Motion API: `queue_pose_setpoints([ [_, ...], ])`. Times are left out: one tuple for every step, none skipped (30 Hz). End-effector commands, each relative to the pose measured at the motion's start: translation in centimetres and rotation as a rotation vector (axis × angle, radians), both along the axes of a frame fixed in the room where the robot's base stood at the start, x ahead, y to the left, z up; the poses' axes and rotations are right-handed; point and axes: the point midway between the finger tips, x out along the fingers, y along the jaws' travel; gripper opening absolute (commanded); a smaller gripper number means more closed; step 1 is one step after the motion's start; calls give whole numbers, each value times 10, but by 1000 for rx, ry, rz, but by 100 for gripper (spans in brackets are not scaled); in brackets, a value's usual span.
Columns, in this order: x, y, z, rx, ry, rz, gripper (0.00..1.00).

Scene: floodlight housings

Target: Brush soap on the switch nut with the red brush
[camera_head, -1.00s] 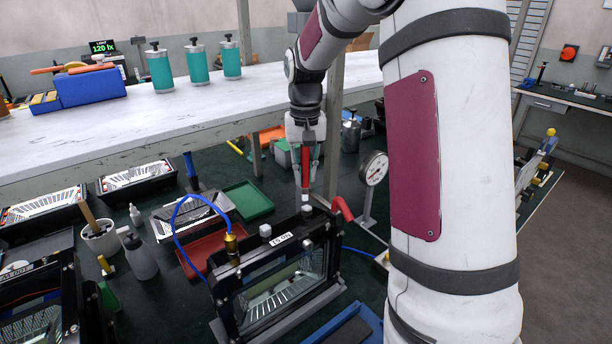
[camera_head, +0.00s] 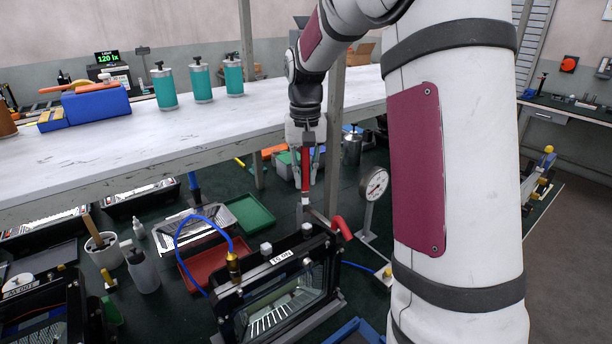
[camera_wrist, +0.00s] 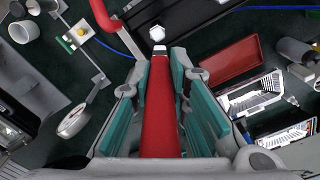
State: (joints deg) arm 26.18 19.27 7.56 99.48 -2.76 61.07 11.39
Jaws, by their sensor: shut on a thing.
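My gripper (camera_head: 306,178) is shut on the red brush (camera_head: 305,160), which points down with its pale tip lowest. In the wrist view the red handle (camera_wrist: 161,110) runs between the teal finger pads. The black floodlight housing (camera_head: 226,318) stands below, with a glass front and a white label. Two pale nuts sit on its top edge, one at the right (camera_head: 307,229) and one at the left (camera_head: 266,248). The brush tip is just above the right nut, apart from it in the head view. I cannot tell for certain which is the switch nut.
A brass fitting (camera_head: 233,266) with a blue hose rises at the housing's left. A red curved handle (camera_head: 341,227) and a dial gauge (camera_head: 374,184) stand close at its right. A white shelf (camera_head: 120,140) with teal canisters runs behind. Red (camera_head: 205,268) and green trays lie left.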

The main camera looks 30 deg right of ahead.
Motion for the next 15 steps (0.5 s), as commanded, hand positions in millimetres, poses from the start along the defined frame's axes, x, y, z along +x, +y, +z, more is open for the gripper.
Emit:
queue_pose_setpoints([
  [-3,0,4,0,-1,0,0],
  [-4,1,6,0,-1,0,0],
  [-6,1,8,0,0,0,0],
  [-7,1,9,0,0,0,0],
  [-8,1,10,0,0,0,0],
  [-9,1,11,0,0,0,0],
  [-9,1,12,0,0,1,0],
  [-10,2,13,0,0,0,0],
  [-10,2,13,0,0,0,0],
  [-10,2,13,0,0,0,0],
  [-10,2,13,0,0,1,0],
  [-10,2,13,0,1,1,0],
  [-10,2,13,0,1,1,0],
  [-9,2,13,0,1,1,0],
  [-9,2,13,0,1,1,0],
])
